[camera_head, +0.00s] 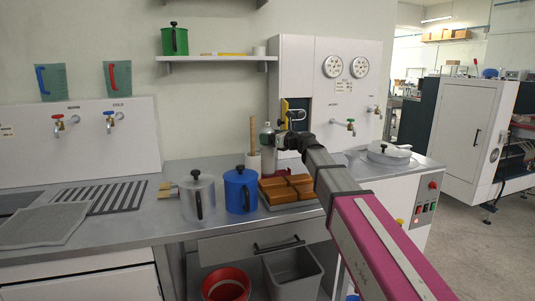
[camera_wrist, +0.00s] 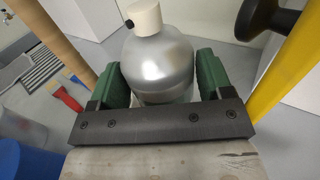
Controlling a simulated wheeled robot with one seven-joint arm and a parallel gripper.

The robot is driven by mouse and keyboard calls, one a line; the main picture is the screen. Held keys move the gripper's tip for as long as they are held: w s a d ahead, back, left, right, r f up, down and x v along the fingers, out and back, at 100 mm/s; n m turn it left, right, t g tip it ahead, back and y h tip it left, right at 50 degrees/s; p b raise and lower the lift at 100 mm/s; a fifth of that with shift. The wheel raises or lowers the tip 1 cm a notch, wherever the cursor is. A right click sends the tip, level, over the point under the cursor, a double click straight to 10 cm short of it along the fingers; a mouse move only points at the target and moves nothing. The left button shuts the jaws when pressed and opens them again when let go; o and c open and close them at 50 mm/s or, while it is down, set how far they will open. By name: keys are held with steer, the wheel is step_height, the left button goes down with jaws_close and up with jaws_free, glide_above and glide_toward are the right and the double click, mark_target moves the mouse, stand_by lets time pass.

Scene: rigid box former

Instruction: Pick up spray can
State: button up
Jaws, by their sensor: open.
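The spray can (camera_wrist: 158,62) is silver with a rounded shoulder and a white cap with a dark nozzle. It stands upright at the back of the counter in the head view (camera_head: 268,161), beside a wooden rod. My gripper (camera_wrist: 160,82) is open, with one green finger on each side of the can's body. A small gap seems to show at the fingers, but I cannot tell whether either touches. In the head view my gripper (camera_head: 272,139) is at the can's upper part, and the can's lower part is partly hidden.
The wooden rod (camera_head: 253,134) stands close left of the can, and a yellow upright piece (camera_head: 284,112) close right. A blue pot (camera_head: 240,190), a metal pot (camera_head: 198,198) and a brown divided tray (camera_head: 287,188) stand in front. A shelf (camera_head: 217,58) hangs above.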

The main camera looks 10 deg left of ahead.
steer(key=shift+w+a, duration=0.1)
steer(key=shift+a, duration=0.2)
steer(key=c, duration=1.1)
steer(key=shift+r, duration=0.1)
steer(key=shift+c, duration=0.2)
